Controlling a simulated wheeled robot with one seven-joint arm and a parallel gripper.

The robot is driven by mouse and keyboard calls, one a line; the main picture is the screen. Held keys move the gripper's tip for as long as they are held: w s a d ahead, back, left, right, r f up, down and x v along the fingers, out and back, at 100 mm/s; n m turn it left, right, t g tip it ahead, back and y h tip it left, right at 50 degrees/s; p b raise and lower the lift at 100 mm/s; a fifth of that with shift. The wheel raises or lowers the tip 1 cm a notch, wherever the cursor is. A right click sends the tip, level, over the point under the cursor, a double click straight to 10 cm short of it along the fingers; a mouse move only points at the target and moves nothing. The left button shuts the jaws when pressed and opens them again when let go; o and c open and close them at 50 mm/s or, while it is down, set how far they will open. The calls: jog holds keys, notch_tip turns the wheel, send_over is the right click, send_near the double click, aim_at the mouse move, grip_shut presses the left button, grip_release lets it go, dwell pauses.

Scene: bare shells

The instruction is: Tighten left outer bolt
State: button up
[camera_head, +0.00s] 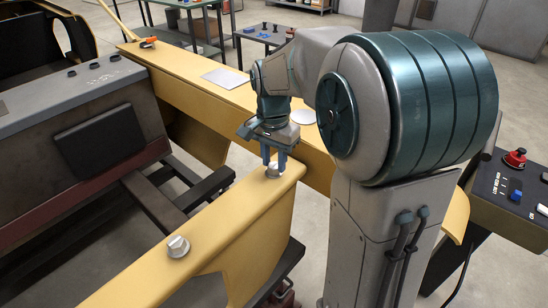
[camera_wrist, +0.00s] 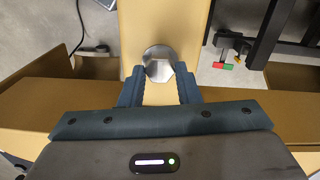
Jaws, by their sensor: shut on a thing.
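A grey hex-headed bolt (camera_head: 273,172) stands on top of the yellow beam (camera_head: 232,216), near its far end. My gripper (camera_head: 275,160) points down and is shut on this bolt. The wrist view shows the bolt (camera_wrist: 158,62) with its round flange, between the two blue fingertips of my gripper (camera_wrist: 160,72). The fingers hide part of its sides. A second bolt (camera_head: 178,246) sits on the same beam, nearer and to the left, with nothing touching it. I cannot tell how tightly either bolt sits.
A long yellow cross beam (camera_head: 190,92) runs behind, with a flat plate (camera_head: 225,78) on it. A grey block (camera_head: 70,105) is at the left. A control box (camera_head: 510,190) with a red button stands at the right. A low table (camera_head: 265,38) with small items stands at the back.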

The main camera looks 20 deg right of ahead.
aim_at(273, 165)
jog(key=shift+r, duration=0.15)
dwell(0.4)
jog(key=o, duration=1)
notch_tip(273, 165, up, 14)
jog(key=shift+f, duration=0.15)
